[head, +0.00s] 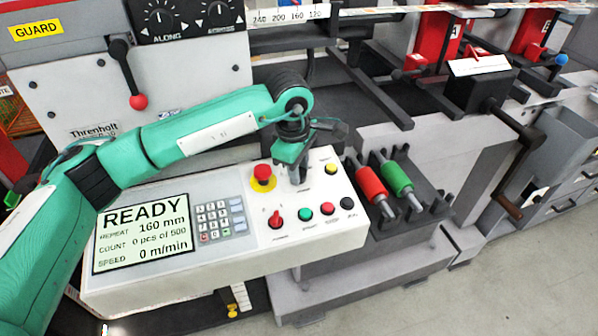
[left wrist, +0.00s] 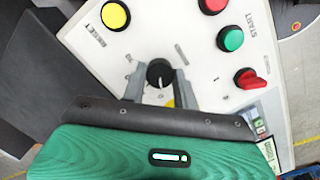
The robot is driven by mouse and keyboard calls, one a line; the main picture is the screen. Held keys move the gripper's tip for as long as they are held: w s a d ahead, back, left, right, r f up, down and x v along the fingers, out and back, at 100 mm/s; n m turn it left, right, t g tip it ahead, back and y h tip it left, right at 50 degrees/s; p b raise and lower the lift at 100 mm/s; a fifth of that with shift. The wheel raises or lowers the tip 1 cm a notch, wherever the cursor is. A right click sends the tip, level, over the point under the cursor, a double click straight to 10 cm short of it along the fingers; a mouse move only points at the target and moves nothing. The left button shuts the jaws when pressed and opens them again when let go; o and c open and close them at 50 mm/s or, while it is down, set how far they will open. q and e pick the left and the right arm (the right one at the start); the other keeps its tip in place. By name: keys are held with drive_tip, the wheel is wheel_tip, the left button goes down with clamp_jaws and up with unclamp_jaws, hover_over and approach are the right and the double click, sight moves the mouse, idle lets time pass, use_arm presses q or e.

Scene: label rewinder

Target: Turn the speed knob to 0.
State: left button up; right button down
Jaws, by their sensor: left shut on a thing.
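The speed knob (left wrist: 160,73) is a small black dial with a white pointer line, on the white control panel (left wrist: 190,40). In the left wrist view its line points toward the bottom of the picture. My left gripper (head: 297,178) reaches down onto the panel from above and is shut on the knob, one finger on each side (left wrist: 158,82). In the head view the gripper hides the knob. The panel display (head: 143,233) reads READY, repeat 160 mm, count 0 pcs of 500, speed 0 m/min. My right gripper is not in view.
A red emergency stop (head: 263,174) on a yellow base is left of the gripper. A yellow button (head: 331,168) is to its right. A red selector (head: 275,219) and green (head: 305,214), red (head: 327,208) and black (head: 348,203) buttons line the front.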

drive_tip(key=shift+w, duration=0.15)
use_arm(q)
drive_tip(key=o, duration=1)
drive_tip(key=shift+c, duration=0.2)
drive_tip(key=shift+r, duration=0.1)
drive_tip(key=shift+a+r, duration=0.1)
drive_tip(key=shift+r, duration=0.25)
wheel_tip(320, 180, up, 13)
drive_tip(key=s+a+b, duration=0.1)
drive_tip(key=shift+b, duration=0.4)
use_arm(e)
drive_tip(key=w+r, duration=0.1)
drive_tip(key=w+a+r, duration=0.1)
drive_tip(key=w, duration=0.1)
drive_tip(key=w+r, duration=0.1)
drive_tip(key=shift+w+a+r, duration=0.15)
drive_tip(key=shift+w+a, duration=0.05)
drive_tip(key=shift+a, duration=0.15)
use_arm(q)
drive_tip(key=shift+f, duration=0.1)
